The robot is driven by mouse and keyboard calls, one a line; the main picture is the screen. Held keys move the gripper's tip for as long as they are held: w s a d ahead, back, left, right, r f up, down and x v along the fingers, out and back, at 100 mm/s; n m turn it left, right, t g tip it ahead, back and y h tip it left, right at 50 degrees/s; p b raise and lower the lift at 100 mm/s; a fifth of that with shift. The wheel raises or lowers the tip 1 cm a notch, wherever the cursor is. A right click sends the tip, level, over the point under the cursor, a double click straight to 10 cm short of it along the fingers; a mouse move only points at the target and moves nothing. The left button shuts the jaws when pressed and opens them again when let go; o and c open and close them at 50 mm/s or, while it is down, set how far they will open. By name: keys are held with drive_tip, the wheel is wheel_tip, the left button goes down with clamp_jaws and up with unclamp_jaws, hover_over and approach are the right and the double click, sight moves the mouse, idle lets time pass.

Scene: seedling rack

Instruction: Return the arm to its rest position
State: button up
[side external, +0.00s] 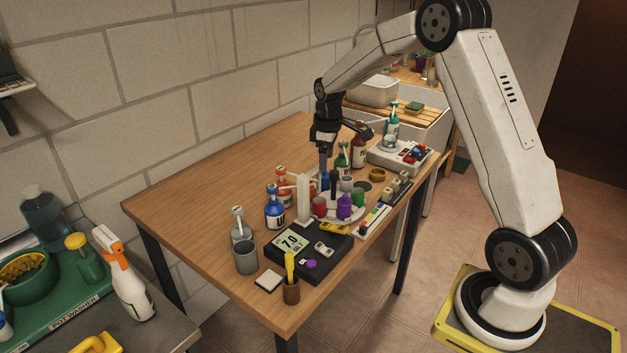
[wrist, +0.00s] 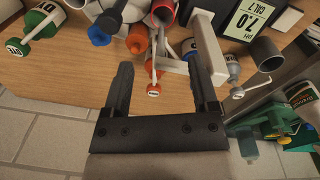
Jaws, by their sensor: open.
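My gripper (side external: 325,158) points down over the cluttered wooden table (side external: 185,195), close above the bottles and cups near the table's middle. In the wrist view my gripper (wrist: 165,85) shows two dark fingers spread wide apart. No object is held between them. An orange-capped bottle and a white post (wrist: 205,45) appear beyond the fingertips, the post close to the right finger. My arm rises from its base at the lower right and bends over the table. I cannot tell from the side view whether the fingers touch anything.
Around the gripper stand a blue bottle (side external: 275,207), a purple container (side external: 344,206), a white post (side external: 304,198) and a black pH meter (side external: 322,262). A grey cup (side external: 246,258) stands at the front left. The table's far left part is clear. A block wall runs behind.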

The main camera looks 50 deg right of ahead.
drive_tip(key=s+a+f+m+t, duration=0.2)
drive_tip(key=s+a+m, duration=0.2)
drive_tip(key=s+a, duration=1.4)
drive_tip(key=shift+s+a, duration=0.2)
drive_tip(key=shift+a, duration=0.4)
